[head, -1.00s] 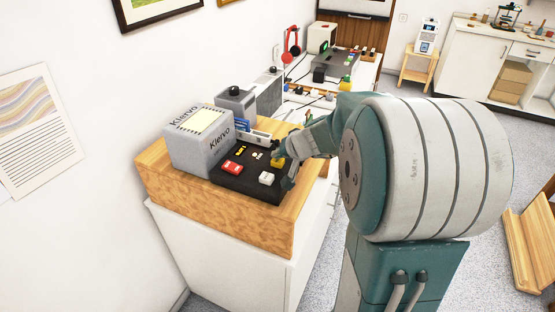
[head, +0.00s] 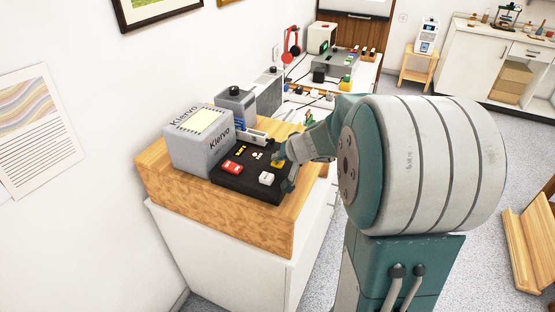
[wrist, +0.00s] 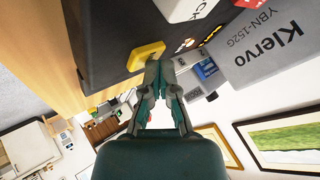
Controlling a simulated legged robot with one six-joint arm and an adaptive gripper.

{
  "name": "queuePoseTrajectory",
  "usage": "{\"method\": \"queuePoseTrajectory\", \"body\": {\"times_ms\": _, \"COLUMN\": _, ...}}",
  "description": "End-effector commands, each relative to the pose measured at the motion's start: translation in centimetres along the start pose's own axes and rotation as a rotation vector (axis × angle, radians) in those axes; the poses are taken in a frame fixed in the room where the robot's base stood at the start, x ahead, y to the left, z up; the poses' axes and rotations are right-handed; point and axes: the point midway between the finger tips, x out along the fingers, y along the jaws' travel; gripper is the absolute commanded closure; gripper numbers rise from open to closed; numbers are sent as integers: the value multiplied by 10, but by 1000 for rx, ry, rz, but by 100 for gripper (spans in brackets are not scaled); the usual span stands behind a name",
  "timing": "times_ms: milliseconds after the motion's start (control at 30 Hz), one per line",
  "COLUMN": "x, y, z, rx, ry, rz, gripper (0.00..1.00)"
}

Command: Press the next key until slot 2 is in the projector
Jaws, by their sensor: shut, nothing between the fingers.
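The grey projector box (head: 200,142), marked "Klervo", stands on a wooden top. Beside it is a black key panel (head: 236,183) with a red key (head: 232,168), a white key (head: 266,178) and a yellow key (head: 278,164). My gripper (wrist: 158,66) is shut and empty, with its fingertips beside the yellow key (wrist: 146,55) in the wrist view. I cannot tell whether they touch it. In the head view my gripper (head: 287,166) partly covers that key. A slide holder with a blue piece (wrist: 206,68) sits beside the box.
A grey unit with a black knob (head: 235,97) stands behind the projector. A bench behind holds red headphones (head: 291,46) and several small items. Framed prints (wrist: 285,143) hang on the wall. Open floor lies to the right.

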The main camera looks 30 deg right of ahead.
Motion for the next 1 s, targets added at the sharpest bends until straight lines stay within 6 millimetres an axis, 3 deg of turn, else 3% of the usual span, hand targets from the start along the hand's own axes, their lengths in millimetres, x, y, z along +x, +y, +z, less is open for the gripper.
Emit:
{"method": "queuePoseTrajectory", "body": {"times_ms": 533, "x": 2, "y": 1, "z": 2, "rx": 1, "ry": -1, "rz": 0, "gripper": 100}}
{"method": "queuePoseTrajectory", "body": {"times_ms": 1000, "x": -14, "y": -10, "z": -10, "rx": -1, "ry": 0, "rz": -1, "gripper": 100}}
